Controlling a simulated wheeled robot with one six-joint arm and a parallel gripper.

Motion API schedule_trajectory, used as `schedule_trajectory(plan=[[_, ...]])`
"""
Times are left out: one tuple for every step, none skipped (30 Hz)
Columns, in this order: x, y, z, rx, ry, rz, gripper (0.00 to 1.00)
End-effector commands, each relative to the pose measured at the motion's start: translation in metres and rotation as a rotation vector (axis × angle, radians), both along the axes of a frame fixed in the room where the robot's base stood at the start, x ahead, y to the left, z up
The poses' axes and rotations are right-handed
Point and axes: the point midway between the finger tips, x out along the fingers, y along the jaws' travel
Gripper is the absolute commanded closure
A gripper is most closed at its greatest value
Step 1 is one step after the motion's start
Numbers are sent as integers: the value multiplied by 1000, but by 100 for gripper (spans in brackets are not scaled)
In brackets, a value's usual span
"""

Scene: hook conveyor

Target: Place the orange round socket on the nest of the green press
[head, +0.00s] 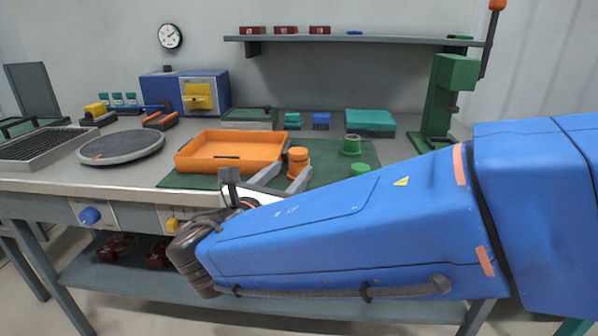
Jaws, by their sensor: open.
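The orange round socket (298,157) stands upright on the green mat, just right of the orange tray. My gripper (291,171) is open, with its two grey fingers pointing toward the socket. The fingertips are at or just in front of the socket's lower part; I cannot tell whether they touch it. The green press (455,75) stands at the back right of the bench, with its lever up to the right. My blue arm crosses in front of the press's lower part, and its nest is not clearly visible.
An orange tray (232,150) lies left of the socket. Green round pieces (351,145) (360,169) stand to the right on the mat (330,150). A teal box (370,122) is behind them. A grey round disc (122,146) is at the left.

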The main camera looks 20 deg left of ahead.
Motion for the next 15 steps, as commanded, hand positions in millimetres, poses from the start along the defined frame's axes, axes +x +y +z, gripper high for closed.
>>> schedule_trajectory(plan=[[3, -1, 0, 0, 0, -1, 52], [5, -1, 0, 0, 0, -1, 52], [6, -1, 0, 0, 0, -1, 52], [7, -1, 0, 0, 0, -1, 52], [8, -1, 0, 0, 0, -1, 52], [9, 0, 0, 0, 0, -1, 52], [11, 0, -1, 0, 0, -1, 52], [13, 0, -1, 0, 0, -1, 52], [16, 0, -2, 0, 0, -1, 52], [19, 1, -2, 0, 0, -1, 52], [23, 1, -3, 0, -1, -1, 52], [29, 1, -4, 0, 0, -3, 52], [33, 2, -5, 0, 0, -3, 52], [37, 2, -6, 0, 1, -2, 52], [43, 2, -6, 0, 1, -2, 52]])
